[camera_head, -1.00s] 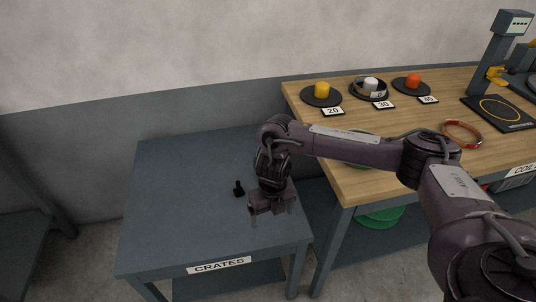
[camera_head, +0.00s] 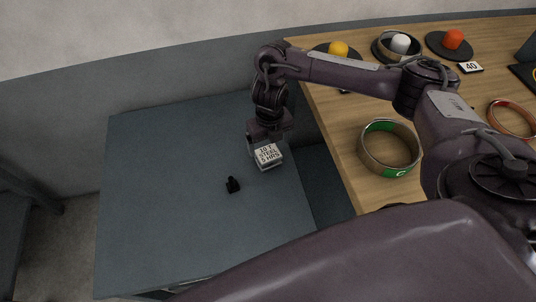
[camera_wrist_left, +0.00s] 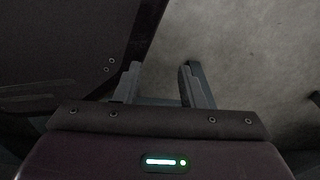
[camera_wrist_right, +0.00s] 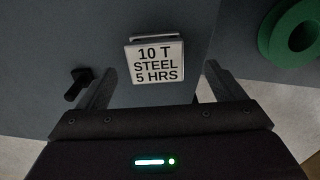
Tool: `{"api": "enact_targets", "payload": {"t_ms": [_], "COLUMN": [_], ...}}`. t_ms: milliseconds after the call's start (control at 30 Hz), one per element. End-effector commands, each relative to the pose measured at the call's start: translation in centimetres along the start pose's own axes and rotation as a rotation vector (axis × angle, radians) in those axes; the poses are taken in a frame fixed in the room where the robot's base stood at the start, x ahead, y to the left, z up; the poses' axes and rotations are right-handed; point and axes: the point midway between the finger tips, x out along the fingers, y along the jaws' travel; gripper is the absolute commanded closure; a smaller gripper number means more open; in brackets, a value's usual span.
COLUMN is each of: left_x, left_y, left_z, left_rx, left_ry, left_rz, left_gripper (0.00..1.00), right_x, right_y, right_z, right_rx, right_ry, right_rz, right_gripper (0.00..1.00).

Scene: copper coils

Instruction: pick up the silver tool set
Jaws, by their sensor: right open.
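A small silver-grey block with a white label reading "10 T STEEL 5 HRS" (camera_head: 267,155), which looks like the silver tool set, is on the dark grey table (camera_head: 165,215). My right gripper (camera_head: 264,146) is at the block, hiding part of it. In the right wrist view, the block (camera_wrist_right: 155,62) shows between and beyond the open fingers of the right gripper (camera_wrist_right: 160,82), with gaps on both sides. The left gripper (camera_wrist_left: 160,78) is open and empty in the left wrist view, beside a dark surface and above bare floor.
A small black piece (camera_head: 232,185) lies on the table near the block; it also shows beside the left finger in the right wrist view (camera_wrist_right: 78,84). The wooden table (camera_head: 350,125) at right holds a green-marked ring (camera_head: 389,147) and several weights on discs. The grey table's left part is clear.

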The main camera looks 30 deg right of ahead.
Motion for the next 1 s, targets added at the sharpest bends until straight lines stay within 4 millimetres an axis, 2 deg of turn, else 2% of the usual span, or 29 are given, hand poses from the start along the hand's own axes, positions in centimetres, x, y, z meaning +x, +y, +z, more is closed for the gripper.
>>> {"api": "enact_targets", "payload": {"t_ms": [200,300,633,1000], "left_x": [0.2,-0.1,-0.4,-0.4], "left_y": [-0.1,-0.1,-0.1,-0.1], "left_z": [-2.9,-3.8,-4.3,-4.3], "left_rx": [-0.003,-0.004,-0.005,-0.005], "left_ry": [0.017,0.02,0.02,0.02], "left_rz": [-0.001,-0.001,-0.001,-0.001], "left_gripper": [0.64,0.64,0.64,0.64], "right_x": [3.6,4.6,5.0,5.0], "right_y": [0.7,0.6,0.6,0.6], "right_z": [-0.5,-0.4,-0.3,-0.3], "right_rx": [0.0,0.0,-0.001,-0.001], "right_ry": [0.005,0.002,0.0,0.0], "right_rz": [0.001,0.0,-0.001,-0.001], "right_gripper": [0.11,0.11,0.12,0.61]}}
